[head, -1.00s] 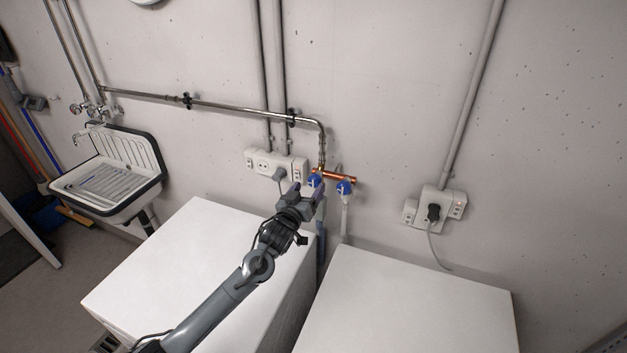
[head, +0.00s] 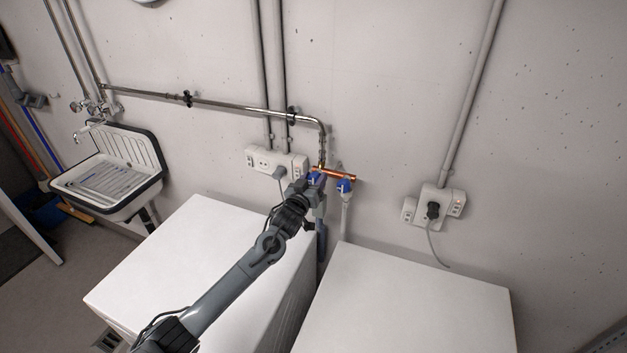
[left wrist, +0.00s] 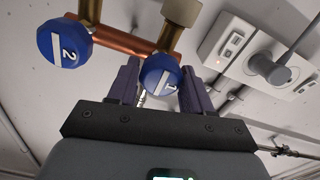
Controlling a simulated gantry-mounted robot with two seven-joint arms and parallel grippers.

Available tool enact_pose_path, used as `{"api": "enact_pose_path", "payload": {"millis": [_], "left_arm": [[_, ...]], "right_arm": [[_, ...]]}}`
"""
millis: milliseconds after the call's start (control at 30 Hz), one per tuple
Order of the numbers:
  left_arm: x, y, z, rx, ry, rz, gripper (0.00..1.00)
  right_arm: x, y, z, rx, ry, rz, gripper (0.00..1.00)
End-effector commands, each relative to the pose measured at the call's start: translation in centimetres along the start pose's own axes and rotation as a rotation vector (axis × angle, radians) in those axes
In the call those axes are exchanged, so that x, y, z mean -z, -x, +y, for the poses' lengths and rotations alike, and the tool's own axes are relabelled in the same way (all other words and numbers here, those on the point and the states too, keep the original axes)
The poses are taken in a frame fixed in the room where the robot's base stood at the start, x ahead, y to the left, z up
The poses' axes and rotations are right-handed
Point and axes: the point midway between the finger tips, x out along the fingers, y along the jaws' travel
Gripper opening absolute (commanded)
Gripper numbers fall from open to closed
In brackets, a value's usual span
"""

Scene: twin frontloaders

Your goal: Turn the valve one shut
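Valve one has a round blue knob (left wrist: 161,77) marked 1 with a white bar. In the left wrist view it lies between the two purple fingers of my left gripper (left wrist: 160,88), which is open with gaps beside the knob. In the head view the left gripper (head: 312,187) is at the copper pipe and partly covers this knob (head: 316,180). Valve two, a blue knob (left wrist: 65,48) marked 2, is to the left in the wrist view and to the right in the head view (head: 344,186). My right gripper is not in view.
A copper pipe (head: 337,174) carries both valves on the wall. A socket strip (head: 262,160) is left of them, and another socket box (head: 440,203) is to the right. Two white machine tops (head: 190,255) (head: 410,300) stand below. A sink (head: 110,175) is at far left.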

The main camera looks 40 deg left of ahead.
Motion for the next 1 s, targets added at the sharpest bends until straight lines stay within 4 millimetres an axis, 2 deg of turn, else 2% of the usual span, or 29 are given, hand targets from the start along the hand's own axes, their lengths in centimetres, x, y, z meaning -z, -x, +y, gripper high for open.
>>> {"api": "enact_pose_path", "payload": {"millis": [33, 200, 567, 1000], "left_arm": [[0.00, 0.01, -0.01, 0.000, 0.000, 0.000, 0.41], [0.00, 0.01, -0.01, 0.000, 0.000, 0.000, 0.17], [0.03, 0.01, 0.01, 0.000, -0.063, 0.000, 0.17], [0.02, 0.00, 0.15, 0.000, -0.405, 0.001, 0.17]], "right_arm": [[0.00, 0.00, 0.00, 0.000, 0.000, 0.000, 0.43], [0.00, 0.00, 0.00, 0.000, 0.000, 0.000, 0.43], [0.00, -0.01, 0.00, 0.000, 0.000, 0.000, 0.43], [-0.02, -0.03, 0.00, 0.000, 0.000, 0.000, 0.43]]}}
